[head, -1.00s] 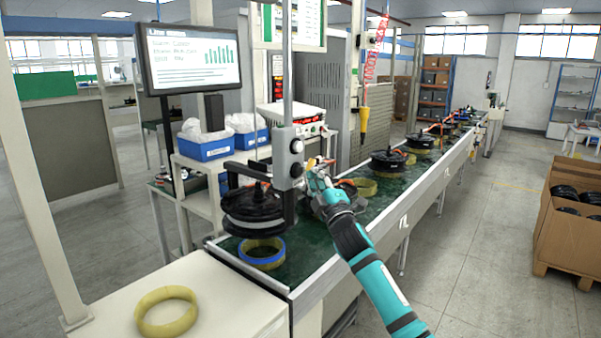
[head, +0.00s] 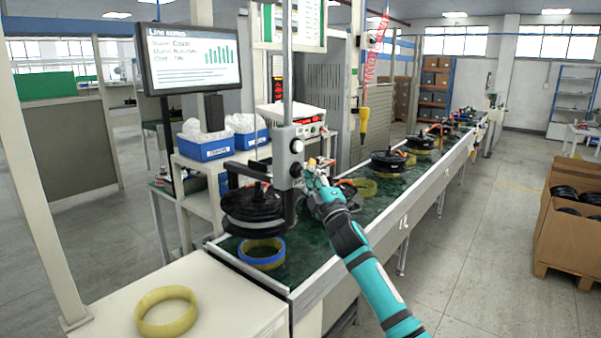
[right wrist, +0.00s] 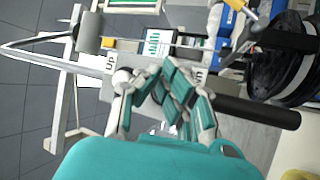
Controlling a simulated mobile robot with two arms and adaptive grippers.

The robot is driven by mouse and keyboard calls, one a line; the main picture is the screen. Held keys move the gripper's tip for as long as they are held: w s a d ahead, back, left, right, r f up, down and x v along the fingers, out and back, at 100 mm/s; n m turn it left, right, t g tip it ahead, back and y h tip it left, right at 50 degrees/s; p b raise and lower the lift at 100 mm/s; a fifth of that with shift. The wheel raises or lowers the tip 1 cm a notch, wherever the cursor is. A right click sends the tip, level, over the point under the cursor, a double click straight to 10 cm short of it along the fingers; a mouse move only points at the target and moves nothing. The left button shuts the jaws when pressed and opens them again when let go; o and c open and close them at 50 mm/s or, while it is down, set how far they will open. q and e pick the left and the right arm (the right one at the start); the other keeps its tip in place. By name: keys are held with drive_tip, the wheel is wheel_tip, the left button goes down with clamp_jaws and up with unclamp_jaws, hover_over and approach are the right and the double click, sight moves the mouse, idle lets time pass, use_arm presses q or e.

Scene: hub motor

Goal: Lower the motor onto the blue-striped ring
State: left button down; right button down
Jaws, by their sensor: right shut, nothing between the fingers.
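The black hub motor (head: 253,213) hangs level from the lifting post, above the yellow ring with a blue stripe (head: 262,254). The ring lies on the green conveyor, with a gap between it and the motor. The grey control box (head: 288,150) sits on the post beside the motor. My right gripper (head: 311,172) is shut and empty, close to the right side of this box. In the right wrist view, the closed fingers (right wrist: 170,82) are in front of the box's UP and partly hidden lower label; contact cannot be told. The motor (right wrist: 284,62) shows at right. My left gripper is out of view.
A plain yellow ring (head: 167,311) lies on the white table (head: 225,300) at front left. More motors (head: 388,162) and rings stand along the conveyor. A cardboard box (head: 568,215) stands at right. The floor between is clear.

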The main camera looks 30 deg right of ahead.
drive_tip(key=shift+w+a, duration=0.2)
drive_tip(key=shift+w, duration=0.25)
idle(2.0)
drive_tip(key=shift+s, duration=0.1)
idle(1.5)
drive_tip(key=shift+s+d, duration=0.35)
drive_tip(key=shift+s, duration=0.45)
drive_tip(key=s, duration=0.1)
drive_tip(key=s+d+p, duration=0.1)
drive_tip(key=s, duration=0.1)
drive_tip(key=s+d, duration=0.1)
drive_tip(key=shift+s+p, duration=0.3)
drive_tip(key=shift+f, duration=0.1)
idle(0.6)
